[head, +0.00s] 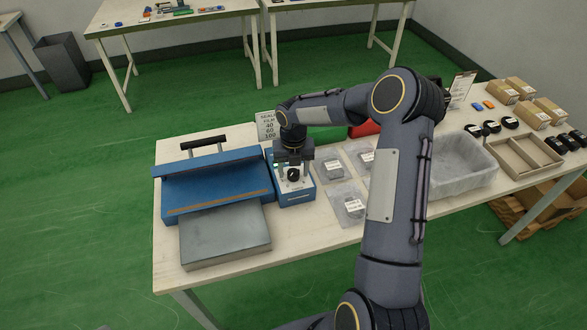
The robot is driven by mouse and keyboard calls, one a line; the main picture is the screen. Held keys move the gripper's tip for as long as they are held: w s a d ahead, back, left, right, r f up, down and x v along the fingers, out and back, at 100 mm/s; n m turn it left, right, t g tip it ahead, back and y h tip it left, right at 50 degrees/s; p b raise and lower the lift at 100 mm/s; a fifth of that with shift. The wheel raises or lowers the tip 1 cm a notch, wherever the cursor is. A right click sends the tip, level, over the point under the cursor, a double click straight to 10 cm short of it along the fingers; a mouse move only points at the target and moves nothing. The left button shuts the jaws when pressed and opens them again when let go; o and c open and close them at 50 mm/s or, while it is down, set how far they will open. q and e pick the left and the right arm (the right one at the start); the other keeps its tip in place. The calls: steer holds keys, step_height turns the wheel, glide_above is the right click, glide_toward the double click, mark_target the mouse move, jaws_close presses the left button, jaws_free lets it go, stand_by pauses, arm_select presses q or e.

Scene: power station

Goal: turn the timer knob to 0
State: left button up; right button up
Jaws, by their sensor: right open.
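The timer knob (293,175) is a small black dial on the front of a small blue box (296,198) near the middle of the table. My right gripper (294,169) comes down from above over this box. Its fingers are open, one on each side of the knob as seen from here. I cannot tell whether they touch it. The knob's pointer and the scale marks around it are too small to read, and the gripper hides part of the box's top. My left gripper is not in view.
A blue machine (215,183) with a black handle and grey front plate stands directly left of the box. A sign (267,125) reading 40, 60, 100 stands behind. Labelled bags (347,203) lie right, then a clear bin (462,165) and a cardboard tray (524,156).

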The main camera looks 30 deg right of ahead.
mark_target(294, 172)
steer(key=shift+r, duration=0.1)
step_height(294, 172, up, 7)
steer(key=shift+b, duration=0.45)
steer(key=shift+r, duration=0.3)
steer(key=shift+s+r, duration=0.15)
steer(key=shift+r, duration=0.1)
steer(key=s+a+r+m+t, duration=0.2)
steer(key=s+a+r+m, duration=0.2)
steer(key=s+r+m, duration=0.75)
steer(key=s+a+f+m+t+y, duration=0.1)
steer(key=s+a+m+y, duration=0.1)
steer(key=s+m, duration=0.6)
steer(key=s+a+f+m+t+y, duration=0.1)
steer(key=s+a+m+t, duration=0.1)
steer(key=s+a+m, duration=0.3)
steer(key=s+m, duration=0.4)
steer(key=m, duration=0.4)
steer(key=shift+s+a+f+t+y, duration=0.2)
steer(key=shift+a+f+t+y, duration=0.1)
steer(key=shift+y, duration=0.1)
